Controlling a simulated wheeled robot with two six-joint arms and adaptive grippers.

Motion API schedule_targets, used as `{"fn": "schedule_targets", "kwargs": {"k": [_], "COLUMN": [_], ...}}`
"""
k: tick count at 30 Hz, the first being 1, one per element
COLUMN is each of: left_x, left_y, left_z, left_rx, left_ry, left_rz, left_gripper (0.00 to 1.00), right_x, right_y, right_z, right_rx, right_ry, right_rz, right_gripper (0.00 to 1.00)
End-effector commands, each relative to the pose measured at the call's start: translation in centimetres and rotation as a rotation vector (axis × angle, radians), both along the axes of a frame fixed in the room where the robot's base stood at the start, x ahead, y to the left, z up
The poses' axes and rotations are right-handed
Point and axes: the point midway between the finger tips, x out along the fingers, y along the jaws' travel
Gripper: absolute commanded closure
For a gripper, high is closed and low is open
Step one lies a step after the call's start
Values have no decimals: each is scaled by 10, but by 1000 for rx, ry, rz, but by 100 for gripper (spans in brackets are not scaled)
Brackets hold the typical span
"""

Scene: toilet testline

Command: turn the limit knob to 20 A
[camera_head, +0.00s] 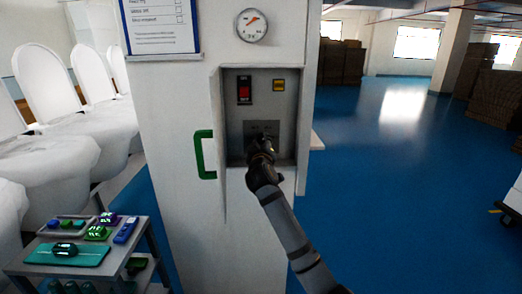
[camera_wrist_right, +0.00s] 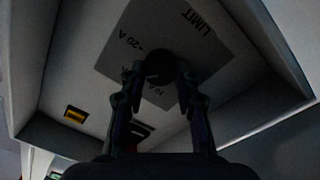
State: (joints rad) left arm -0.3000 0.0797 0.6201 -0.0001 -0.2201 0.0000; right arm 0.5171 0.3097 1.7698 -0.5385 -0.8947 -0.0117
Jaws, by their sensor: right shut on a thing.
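The limit knob (camera_wrist_right: 160,66) is a dark round knob on a grey label plate (camera_wrist_right: 105,62) marked LIMIT. A "20 A" mark shows beside the knob in the right wrist view, and another mark is partly hidden by a finger. My right gripper (camera_wrist_right: 161,76) has one finger on each side of the knob and is shut on it. In the head view my right gripper (camera_head: 262,150) reaches into the recessed panel and hides the knob. Which way the knob points is too dark to tell. My left gripper is out of view.
The recess (camera_head: 232,120) has close side walls and holds a red switch (camera_head: 244,91) and a yellow part (camera_head: 279,85). A green handle (camera_head: 204,155) sticks out at its left. A gauge (camera_head: 251,26) is above. A cart (camera_head: 25,262) with tools stands lower left.

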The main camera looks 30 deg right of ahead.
Motion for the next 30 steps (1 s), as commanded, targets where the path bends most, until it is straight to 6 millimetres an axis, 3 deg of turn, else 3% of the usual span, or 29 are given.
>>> {"fn": "schedule_targets", "kwargs": {"k": [1,15,30], "left_x": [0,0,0], "left_y": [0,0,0], "left_z": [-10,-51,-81], "left_rx": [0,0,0], "left_ry": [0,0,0], "left_rz": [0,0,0], "left_gripper": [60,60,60], "right_x": [0,0,0], "right_y": [0,0,-1], "right_z": [-8,-7,-6], "right_rx": [40,420,718], "right_ry": [-19,-250,-429], "right_rz": [-1,-1,-4], "right_gripper": [100,100,100]}}
